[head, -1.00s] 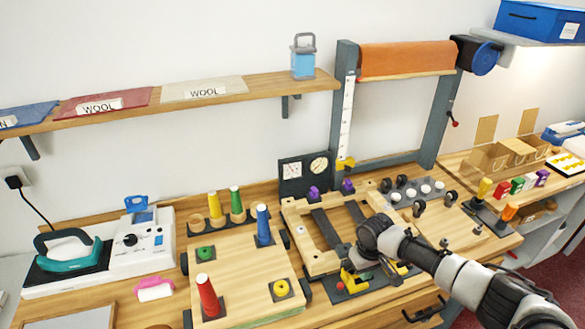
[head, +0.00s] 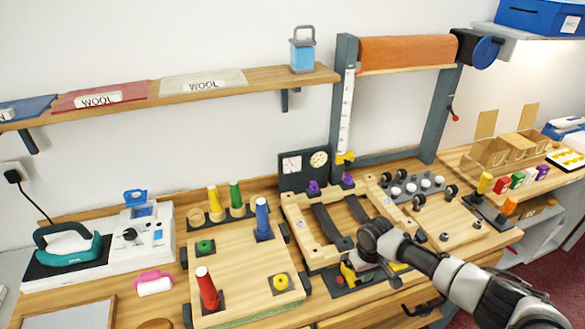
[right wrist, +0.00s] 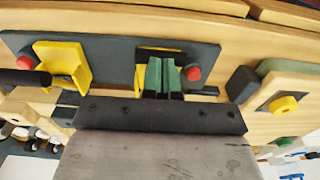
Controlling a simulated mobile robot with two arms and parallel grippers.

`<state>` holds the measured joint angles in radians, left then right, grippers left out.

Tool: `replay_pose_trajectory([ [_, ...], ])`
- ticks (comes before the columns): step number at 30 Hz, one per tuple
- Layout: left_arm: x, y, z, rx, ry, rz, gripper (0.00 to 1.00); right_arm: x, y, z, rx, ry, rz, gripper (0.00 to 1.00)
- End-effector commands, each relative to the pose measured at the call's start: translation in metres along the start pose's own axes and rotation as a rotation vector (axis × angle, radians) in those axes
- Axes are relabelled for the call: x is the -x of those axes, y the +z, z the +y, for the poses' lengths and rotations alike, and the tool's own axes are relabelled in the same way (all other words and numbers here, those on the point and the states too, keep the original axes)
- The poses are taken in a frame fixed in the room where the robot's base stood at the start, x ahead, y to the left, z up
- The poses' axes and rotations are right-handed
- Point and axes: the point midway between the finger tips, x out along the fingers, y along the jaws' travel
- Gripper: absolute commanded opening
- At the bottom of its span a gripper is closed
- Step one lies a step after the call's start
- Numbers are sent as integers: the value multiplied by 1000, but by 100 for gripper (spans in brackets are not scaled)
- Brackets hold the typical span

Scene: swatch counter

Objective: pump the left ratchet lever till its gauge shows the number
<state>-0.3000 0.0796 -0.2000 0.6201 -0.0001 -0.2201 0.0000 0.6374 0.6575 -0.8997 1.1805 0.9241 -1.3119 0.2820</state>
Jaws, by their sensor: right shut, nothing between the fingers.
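The left ratchet lever is a yellow piece (head: 348,272) on a dark plate (head: 345,291) at the bench's front edge. The right lever (right wrist: 62,64) is yellow with a black handle; in the right wrist view it lies left of my fingers. My right gripper (head: 364,268) is shut and empty, close beside the left lever. In the right wrist view its green fingertips (right wrist: 163,78) cover most of that lever; contact cannot be told. A dark gauge panel (head: 289,181) stands behind, with a pale left gauge (head: 291,164) and a round right one (head: 318,159). Their readings are too small to tell.
A pegboard (head: 240,292) with coloured cones lies left of the lever frame. A red button (right wrist: 193,72) sits beside the fingers. A teal iron (head: 65,246) stands at far left. A board with white knobs and black wheels (head: 450,225) lies to the right.

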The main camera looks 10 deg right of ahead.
Motion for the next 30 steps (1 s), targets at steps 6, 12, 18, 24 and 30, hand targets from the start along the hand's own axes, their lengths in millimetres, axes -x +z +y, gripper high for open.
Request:
replay_pose_trajectory([
  [6,7,-1,0,0,0,0,0,7,-2,0,0,0,2,0],
  [12,25,-2,0,0,0,0,0,26,-6,-1,0,0,-1,0],
  [18,30,-3,0,0,0,0,0,31,-8,0,0,0,-2,0],
  [24,28,-3,0,0,0,0,0,30,-8,0,0,0,-1,0],
  [30,27,-2,0,0,0,0,0,28,-7,0,0,0,-1,0],
])
